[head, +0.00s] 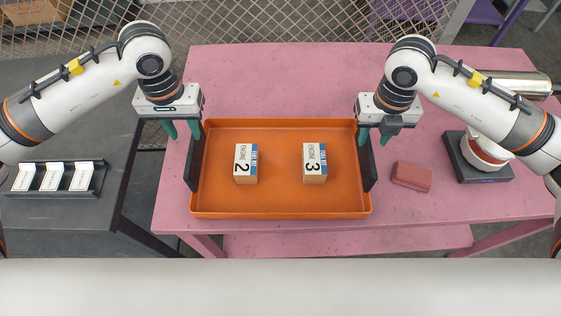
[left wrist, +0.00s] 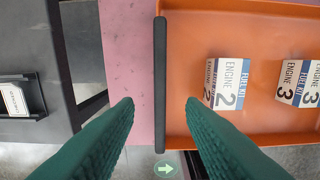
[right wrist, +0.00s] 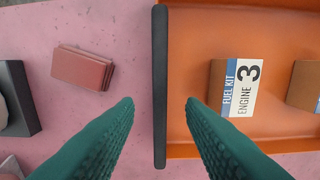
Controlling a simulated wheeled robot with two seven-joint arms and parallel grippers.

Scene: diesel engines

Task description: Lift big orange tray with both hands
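The big orange tray (head: 280,206) lies on the pink table and holds two boxes, engine 2 (head: 245,164) and engine 3 (head: 314,163). It has a black handle on its left side (head: 193,160) and one on its right side (head: 367,162). My left gripper (head: 183,131) is open above the left handle, whose bar (left wrist: 160,85) shows between the spread fingers in the left wrist view. My right gripper (head: 374,138) is open above the right handle, whose bar (right wrist: 160,85) shows between its fingers in the right wrist view. Neither gripper is closed on a handle.
Reddish blocks (head: 411,176) lie right of the tray, with a dark-based device (head: 486,160) farther right. A dark rack (head: 55,178) with white cards stands on the grey table at left. The pink table (head: 290,80) is clear behind the tray.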

